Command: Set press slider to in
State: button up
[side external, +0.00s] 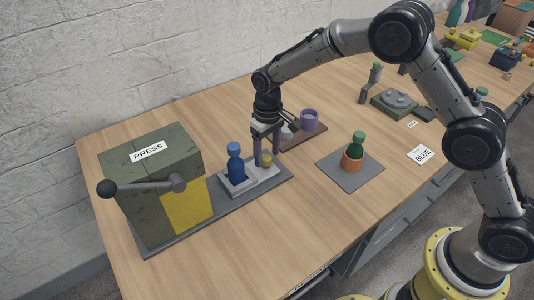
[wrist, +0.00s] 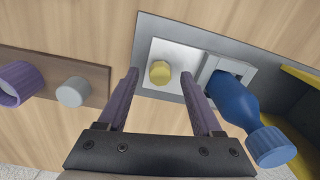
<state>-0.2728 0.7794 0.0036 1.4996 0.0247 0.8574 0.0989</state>
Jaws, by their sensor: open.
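The green press (side external: 150,190), labelled PRESS, stands at the left of the side view with a yellow panel and a black-knobbed lever. A grey base plate runs out from it to the right. On this plate sits a pale slider (side external: 240,187) with a yellow knob (side external: 266,161); the knob also shows in the wrist view (wrist: 160,72). A blue bottle (side external: 236,165) stands in the slider's holder, between knob and press. My gripper (side external: 267,158) is open, pointing down over the knob. In the wrist view its fingertips (wrist: 160,78) lie either side of the knob; contact is not visible.
A brown board beside the slider holds a purple ring-like cup (side external: 309,120) and a pale knob (wrist: 73,92). An orange cup with a green bottle (side external: 354,152) stands on a grey mat to the right. The front of the table is clear.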

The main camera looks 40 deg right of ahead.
jog(key=shift+f, duration=0.4)
jog(key=shift+c, duration=0.2)
grip_shut()
dwell(1.1)
